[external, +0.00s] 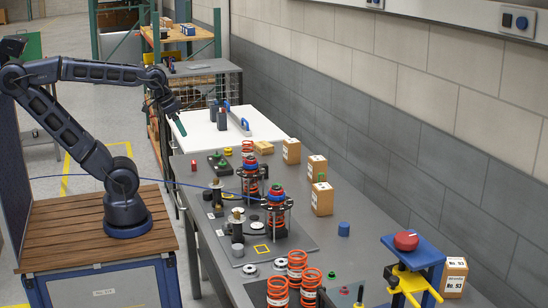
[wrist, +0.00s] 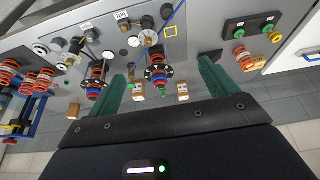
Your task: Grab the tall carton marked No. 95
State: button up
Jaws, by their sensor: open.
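Several tan cartons with white labels stand on the grey bench. Two tall cartons (external: 322,199) (external: 317,168) stand mid-bench near the wall side, and another carton (external: 291,151) stands farther back. A carton (external: 454,277) at the front right has a label that seems to read No. 93. The other labels are too small to read, so I cannot tell which is No. 95. In the wrist view, two cartons (wrist: 138,89) (wrist: 182,89) show between the green fingers, beyond them. My gripper (external: 181,128) is open and empty, raised near the white table; it also shows in the wrist view (wrist: 162,72).
Two red-and-blue spring assemblies (external: 276,212) (external: 250,180) stand mid-bench. Orange springs (external: 297,268) stand at the front. A blue-and-yellow stand (external: 412,265) with a red knob is at the front right. A low flat carton (external: 263,147) lies farther back. The wall bounds the right side.

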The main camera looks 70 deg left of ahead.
jog(key=w+a+r+n+g, duration=0.1)
jog(key=w+r+n, duration=0.1)
jog(key=w, duration=0.3)
jog(key=w+a+r+n, duration=0.1)
jog(key=w+r, duration=0.2)
jog(key=w, duration=0.2)
jog(key=n+g+h, duration=0.2)
jog(key=n+g, duration=0.2)
jog(key=n, duration=1.1)
send_over(293, 140)
notch_tip(293, 140, down, 22)
jog(key=shift+s+a+r, duration=0.1)
jog(key=shift+s, duration=0.05)
jog(key=shift+a+f, duration=0.1)
jog(key=shift+f, duration=0.4)
jog(key=f, duration=0.4)
jog(key=shift+d+f, duration=0.35)
jog(key=shift+f, duration=0.05)
jog(key=shift+s+d+f, duration=0.15)
jog(key=shift+d+f, duration=0.05)
jog(key=shift+f, duration=1.15)
jog(key=shift+s+d+f, duration=0.15)
jog(key=shift+f, duration=1.2)
jog(key=c, duration=1.3)
